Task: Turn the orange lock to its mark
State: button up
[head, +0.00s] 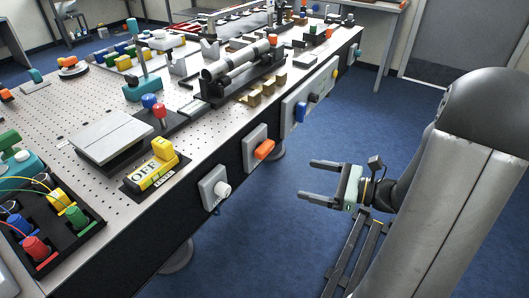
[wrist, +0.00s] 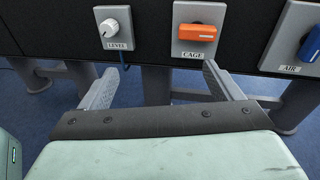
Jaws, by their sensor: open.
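The orange lock (head: 264,150) is a bar-shaped handle on a light plate on the table's front side. In the wrist view the orange lock (wrist: 197,33) lies level above a label reading CAGE, with a small pale mark near its right end. I cannot make out a target mark on the plate. My gripper (head: 306,179) is open and empty, out in front of the table and to the right of the lock, apart from it. In the wrist view my gripper (wrist: 160,74) points at the panel, with the lock ahead above the right finger.
A white LEVEL knob (wrist: 111,27) is left of the lock, and a blue AIR handle (wrist: 312,44) is to its right. The perforated table top (head: 130,90) holds many fixtures, including a yellow OFF block (head: 153,170). Blue floor (head: 265,235) in front is clear.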

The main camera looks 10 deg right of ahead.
jog(key=w+d+f+m+t+h, duration=0.1)
jog(key=w+d+m+t, duration=0.1)
jog(key=d+m+t, duration=0.15)
jog(key=b, duration=0.1)
send_near(269, 150)
jog(key=shift+n, duration=0.35)
jog(key=x, duration=0.9)
jog(key=shift+w+a, duration=0.15)
jog(key=shift+w, duration=0.05)
jog(key=c, duration=1)
